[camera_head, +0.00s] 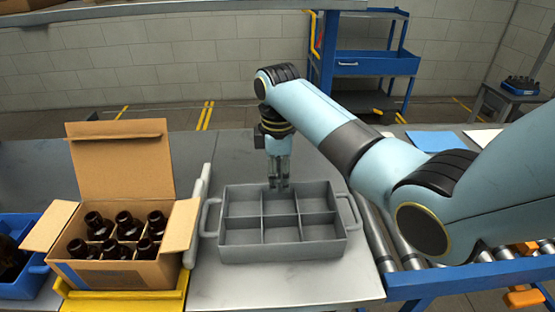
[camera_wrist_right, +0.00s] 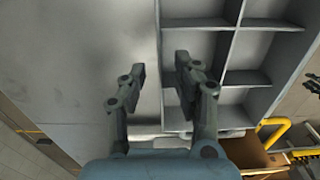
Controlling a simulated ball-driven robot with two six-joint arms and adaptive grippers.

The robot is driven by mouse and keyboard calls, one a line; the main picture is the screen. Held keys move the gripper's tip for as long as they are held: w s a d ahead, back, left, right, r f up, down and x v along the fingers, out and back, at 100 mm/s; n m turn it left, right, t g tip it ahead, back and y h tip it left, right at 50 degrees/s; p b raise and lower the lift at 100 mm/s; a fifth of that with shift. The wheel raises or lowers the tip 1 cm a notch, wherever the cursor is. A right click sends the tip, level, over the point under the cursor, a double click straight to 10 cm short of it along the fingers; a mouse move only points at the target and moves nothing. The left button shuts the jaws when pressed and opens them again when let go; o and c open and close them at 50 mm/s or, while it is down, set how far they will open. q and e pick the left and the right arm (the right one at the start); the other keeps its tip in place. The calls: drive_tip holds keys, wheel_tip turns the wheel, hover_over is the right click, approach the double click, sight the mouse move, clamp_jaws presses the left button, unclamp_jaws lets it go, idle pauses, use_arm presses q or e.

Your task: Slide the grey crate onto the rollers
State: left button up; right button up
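The grey crate (camera_head: 285,250) sits on the metal table, with several empty compartments and a handle at each end. It also shows in the right wrist view (camera_wrist_right: 262,24). The rollers (camera_head: 374,236) lie just right of the crate, partly hidden under my right arm. My right gripper (camera_head: 278,184) points down at the crate's far wall. In the right wrist view its fingers (camera_wrist_right: 160,74) are apart, with the crate's far wall lined up between them; I cannot tell whether they touch it. My left gripper is not in view.
A cardboard box (camera_head: 112,274) of amber bottles stands left of the crate on a yellow stand (camera_head: 120,303), beyond a pale rail (camera_head: 197,215). A blue bin (camera_head: 38,283) is at far left. Blue and white sheets (camera_head: 436,141) lie behind my right arm. Table in front of the crate is clear.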

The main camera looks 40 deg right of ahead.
sight(278, 200)
wheel_tip(278, 200, down, 4)
drive_tip(key=shift+r, duration=0.15)
drive_tip(key=shift+f, duration=0.4)
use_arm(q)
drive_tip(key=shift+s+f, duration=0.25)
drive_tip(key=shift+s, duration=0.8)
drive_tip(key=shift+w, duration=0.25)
use_arm(e)
clamp_jaws()
